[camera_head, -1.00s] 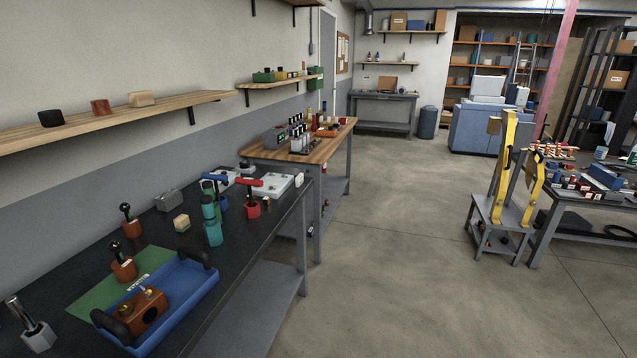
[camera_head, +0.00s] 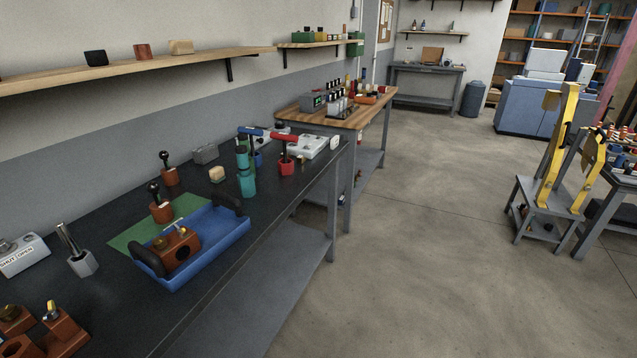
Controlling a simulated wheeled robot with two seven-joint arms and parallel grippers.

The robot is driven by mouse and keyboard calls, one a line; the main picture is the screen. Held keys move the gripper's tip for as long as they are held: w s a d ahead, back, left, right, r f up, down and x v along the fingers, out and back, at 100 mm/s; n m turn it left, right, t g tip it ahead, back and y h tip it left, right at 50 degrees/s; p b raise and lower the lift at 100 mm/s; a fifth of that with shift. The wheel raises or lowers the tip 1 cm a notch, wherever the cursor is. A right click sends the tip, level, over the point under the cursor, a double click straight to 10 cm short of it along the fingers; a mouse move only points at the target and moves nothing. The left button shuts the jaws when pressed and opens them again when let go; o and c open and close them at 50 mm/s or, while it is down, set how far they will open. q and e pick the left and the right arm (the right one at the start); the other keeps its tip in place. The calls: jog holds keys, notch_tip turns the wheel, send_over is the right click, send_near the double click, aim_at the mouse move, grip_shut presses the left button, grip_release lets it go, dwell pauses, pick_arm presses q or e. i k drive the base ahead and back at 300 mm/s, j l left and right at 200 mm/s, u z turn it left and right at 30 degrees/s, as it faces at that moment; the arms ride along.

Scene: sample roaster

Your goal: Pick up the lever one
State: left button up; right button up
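On the dark bench at left, a red-brown block with a black ball-topped lever (camera_head: 161,209) stands at the edge of a green mat. A similar red-brown block with a black knob (camera_head: 169,176) stands behind it. A grey block with an upright metal lever (camera_head: 82,262) is left of the mat. A brown block with brass fittings (camera_head: 177,248) sits in a blue tray (camera_head: 225,246) with black handles. I cannot tell which is the lever one. Neither of my grippers is in view.
A teal cylinder (camera_head: 246,172) and a red T-handled piece (camera_head: 286,165) stand farther along. The floor (camera_head: 415,240) right of the bench is clear; yellow uprights (camera_head: 559,150) stand beyond.

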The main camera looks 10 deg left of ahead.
aim_at(161, 210)
jog(key=u, duration=1.3)
